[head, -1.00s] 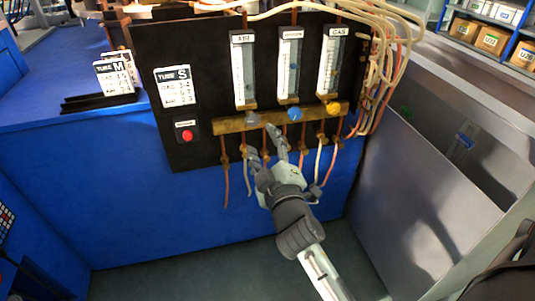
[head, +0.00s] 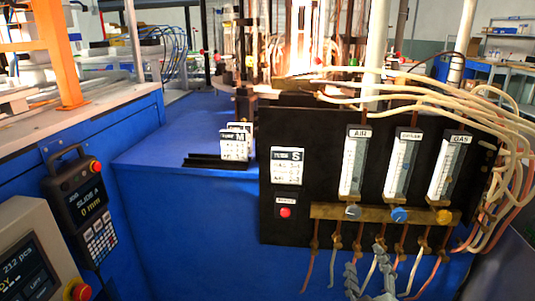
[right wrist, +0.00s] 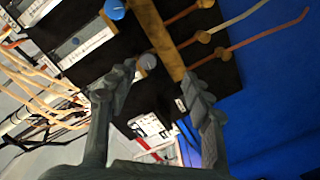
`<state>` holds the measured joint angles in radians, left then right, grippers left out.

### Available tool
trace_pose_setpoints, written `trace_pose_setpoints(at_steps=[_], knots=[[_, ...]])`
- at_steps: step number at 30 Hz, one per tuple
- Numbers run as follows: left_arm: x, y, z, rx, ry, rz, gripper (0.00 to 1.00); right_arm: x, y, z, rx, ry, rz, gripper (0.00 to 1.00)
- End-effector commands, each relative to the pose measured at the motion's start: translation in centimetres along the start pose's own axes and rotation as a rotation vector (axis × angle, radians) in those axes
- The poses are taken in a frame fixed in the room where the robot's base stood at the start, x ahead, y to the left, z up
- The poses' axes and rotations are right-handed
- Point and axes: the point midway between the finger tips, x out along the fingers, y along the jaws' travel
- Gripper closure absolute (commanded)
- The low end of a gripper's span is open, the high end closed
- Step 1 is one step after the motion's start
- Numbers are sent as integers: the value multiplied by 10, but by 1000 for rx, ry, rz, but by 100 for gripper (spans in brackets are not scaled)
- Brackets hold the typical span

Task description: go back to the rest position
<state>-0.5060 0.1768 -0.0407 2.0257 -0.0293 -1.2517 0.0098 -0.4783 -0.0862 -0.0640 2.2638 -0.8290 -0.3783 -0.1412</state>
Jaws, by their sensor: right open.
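My right gripper (head: 367,272) is at the bottom of the head view, below the brass bar (head: 325,212) of the black gas panel (head: 285,234). In the right wrist view its two fingers (right wrist: 155,105) are spread apart with nothing between them. The grey knob (right wrist: 147,62) under the AIR gauge shows beyond the fingers. In the head view the grey knob (head: 352,211), blue knob (head: 399,214) and yellow knob (head: 444,216) sit along the bar. My left gripper is not in view.
A TUBE S card (head: 287,166) and red button (head: 285,212) are on the panel. A TUBE M card (head: 235,145) stands on the blue bench (head: 160,150). A SLIDE A pendant (head: 85,205) hangs at left. Pale hoses (head: 500,150) loop at right. A flame (head: 300,60) glows behind.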

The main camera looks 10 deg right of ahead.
Motion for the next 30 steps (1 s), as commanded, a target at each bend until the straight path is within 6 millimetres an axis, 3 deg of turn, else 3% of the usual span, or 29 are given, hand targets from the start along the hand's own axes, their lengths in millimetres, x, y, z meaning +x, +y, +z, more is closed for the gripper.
trace_pose_setpoints(at_steps=[4,7,12,15,21,30], knots=[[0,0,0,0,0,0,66,-4,-48,70,114,-212,-152,49],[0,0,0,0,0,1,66,-22,-91,128,202,-411,-288,49],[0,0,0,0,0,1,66,-75,-148,207,303,-737,-495,49],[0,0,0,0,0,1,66,-106,-168,234,335,-881,-585,49],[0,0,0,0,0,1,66,-136,-182,255,359,-1010,-663,49],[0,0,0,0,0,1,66,-137,-182,255,360,-1013,-665,49]])
